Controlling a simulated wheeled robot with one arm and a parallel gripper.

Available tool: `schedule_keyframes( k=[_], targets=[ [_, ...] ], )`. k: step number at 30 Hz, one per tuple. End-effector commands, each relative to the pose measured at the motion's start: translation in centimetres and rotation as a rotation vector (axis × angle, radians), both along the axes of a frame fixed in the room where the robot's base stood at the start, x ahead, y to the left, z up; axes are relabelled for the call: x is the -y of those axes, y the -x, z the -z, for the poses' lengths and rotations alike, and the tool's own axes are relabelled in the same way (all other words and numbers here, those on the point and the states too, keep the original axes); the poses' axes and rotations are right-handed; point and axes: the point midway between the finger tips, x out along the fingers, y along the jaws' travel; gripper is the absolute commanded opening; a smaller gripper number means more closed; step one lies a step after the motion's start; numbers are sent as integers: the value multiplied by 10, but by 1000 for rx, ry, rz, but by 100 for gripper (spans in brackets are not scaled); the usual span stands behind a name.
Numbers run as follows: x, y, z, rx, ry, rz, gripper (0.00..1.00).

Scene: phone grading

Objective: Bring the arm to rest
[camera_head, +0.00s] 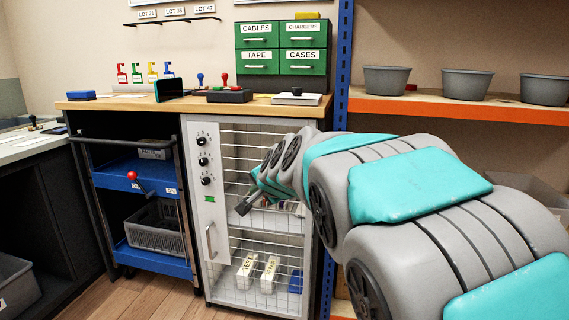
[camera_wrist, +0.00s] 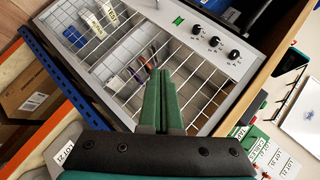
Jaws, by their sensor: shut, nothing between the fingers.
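My gripper (camera_head: 247,205) reaches from the right of the head view and hangs in front of the wire-front cabinet (camera_head: 222,148). In the wrist view my gripper (camera_wrist: 158,75) shows its two green fingers closed together with nothing between them. Behind the fingers is the cabinet's wire grid, with small items on its shelves. I cannot tell from these views how far the fingertips are from the wire front. My arm hides part of the cabinet's right side.
A wooden worktop (camera_head: 135,103) runs above the cabinet. A blue cart (camera_head: 135,171) stands to its left. An orange shelf (camera_head: 440,103) with grey bins (camera_head: 387,79) is at the right, behind my arm. The wooden floor (camera_head: 150,300) in front of the cart is clear.

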Motion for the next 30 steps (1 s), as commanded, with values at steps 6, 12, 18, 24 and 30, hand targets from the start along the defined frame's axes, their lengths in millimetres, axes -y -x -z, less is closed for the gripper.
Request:
schedule_keyframes(
  k=[6,12,18,24,30],
  targets=[
    [76,116,65,-237,282,-176,0],
    [132,233,113,-458,468,-360,0],
    [180,352,148,-677,597,-553,0],
    [210,431,163,-826,661,-690,0],
    [218,452,166,-865,679,-728,0]
  ],
)
